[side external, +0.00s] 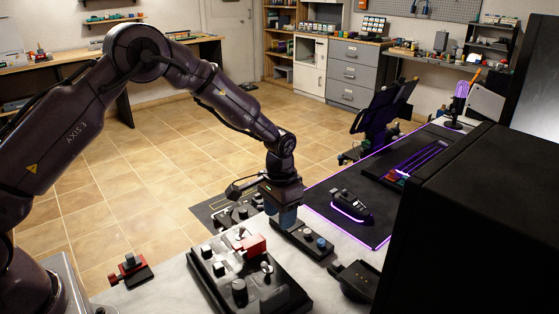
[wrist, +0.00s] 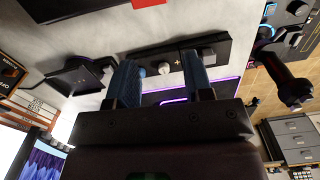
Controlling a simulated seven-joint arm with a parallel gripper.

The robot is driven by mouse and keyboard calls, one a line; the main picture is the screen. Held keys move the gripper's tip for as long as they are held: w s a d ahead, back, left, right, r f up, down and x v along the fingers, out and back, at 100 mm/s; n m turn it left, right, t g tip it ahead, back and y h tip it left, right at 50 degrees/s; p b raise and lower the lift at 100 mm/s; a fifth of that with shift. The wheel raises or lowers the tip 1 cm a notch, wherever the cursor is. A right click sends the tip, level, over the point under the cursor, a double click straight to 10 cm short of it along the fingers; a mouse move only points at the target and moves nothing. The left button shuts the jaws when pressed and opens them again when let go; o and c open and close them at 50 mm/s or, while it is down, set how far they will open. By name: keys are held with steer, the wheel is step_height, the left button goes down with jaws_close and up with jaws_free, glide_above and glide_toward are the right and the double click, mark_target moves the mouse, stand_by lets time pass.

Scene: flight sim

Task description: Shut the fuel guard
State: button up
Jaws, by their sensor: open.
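A red guard (side external: 252,244) stands up from the black switch panel (side external: 240,272) in the side view; I take it for the fuel guard, but no label is readable. It looks raised, though its exact angle is hard to tell. A red piece (wrist: 148,3) at the top edge of the wrist view may be the same guard. My gripper (side external: 286,218) points down behind and to the right of the red guard, apart from it. Its two blue fingers (wrist: 163,85) are spread in the wrist view with nothing held between them.
A narrow black panel with knobs (side external: 302,240) lies close beneath and right of my gripper. The switch panel also carries several knobs and levers. A mouse (side external: 350,206) rests on the dark mat; a large black case (side external: 480,230) stands right.

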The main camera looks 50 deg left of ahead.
step_height(320, 180, up, 13)
stand_by(0.4)
steer(key=s+r+t, duration=0.2)
steer(key=s+r, duration=0.4)
steer(key=s, duration=0.8)
steer(key=s+a+r+n+t, duration=0.1)
steer(key=s+r+t, duration=0.2)
steer(key=s, duration=1)
step_height(320, 180, up, 3)
steer(key=shift+s+t, duration=0.3)
steer(key=shift+s, duration=0.1)
